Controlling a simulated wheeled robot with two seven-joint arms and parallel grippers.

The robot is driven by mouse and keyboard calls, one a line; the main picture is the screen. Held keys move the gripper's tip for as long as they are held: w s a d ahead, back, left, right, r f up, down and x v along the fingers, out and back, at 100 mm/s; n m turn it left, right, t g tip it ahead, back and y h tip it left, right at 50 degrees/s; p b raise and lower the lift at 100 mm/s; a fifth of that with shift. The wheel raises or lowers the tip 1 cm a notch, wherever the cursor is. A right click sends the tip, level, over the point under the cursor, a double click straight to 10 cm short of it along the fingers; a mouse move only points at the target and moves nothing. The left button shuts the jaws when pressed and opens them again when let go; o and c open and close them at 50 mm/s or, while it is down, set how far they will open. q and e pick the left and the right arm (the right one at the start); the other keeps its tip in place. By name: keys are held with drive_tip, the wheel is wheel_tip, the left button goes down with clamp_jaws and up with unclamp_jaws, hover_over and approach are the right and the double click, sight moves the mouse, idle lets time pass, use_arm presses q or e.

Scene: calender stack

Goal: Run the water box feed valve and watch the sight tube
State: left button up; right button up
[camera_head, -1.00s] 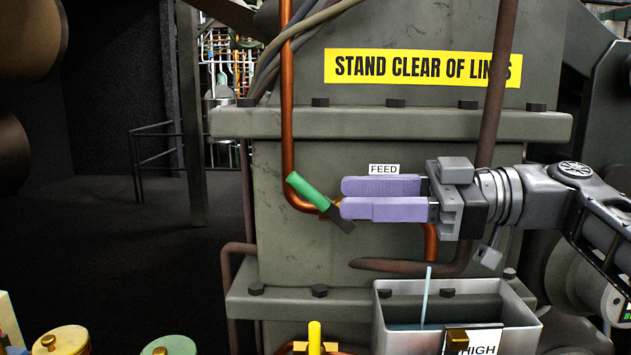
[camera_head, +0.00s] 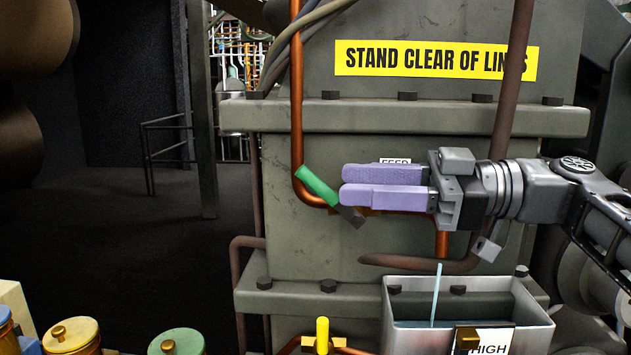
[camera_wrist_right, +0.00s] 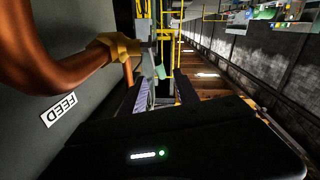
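The feed valve has a green lever handle (camera_head: 317,186) that tilts down to the right on a copper pipe. My right gripper (camera_head: 343,184), with purple finger pads, is level and empty, tips just right of the green grip. Its fingers hide most of the valve body. In the wrist view they stand apart. The grey water box (camera_head: 540,325) is below. A thin light-blue line (camera_head: 436,295), stream or tube, runs from under the copper spout into its water. My left gripper is out of view.
The FEED label (camera_head: 396,161) is partly hidden behind the upper finger. A yellow handle (camera_head: 322,335) stands left of the box. Yellow and green capped pots (camera_head: 72,337) are at lower left. A HIGH sign (camera_head: 490,347) is on the box front. Dark floor lies open at left.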

sight(323, 182)
drive_tip(key=a+p, duration=0.2)
drive_tip(key=a, duration=0.3)
drive_tip(key=shift+w+a+r, duration=0.1)
drive_tip(key=shift+w+a, duration=0.05)
drive_tip(key=shift+a, duration=0.35)
drive_tip(key=shift+c, duration=0.4)
clamp_jaws()
idle(0.6)
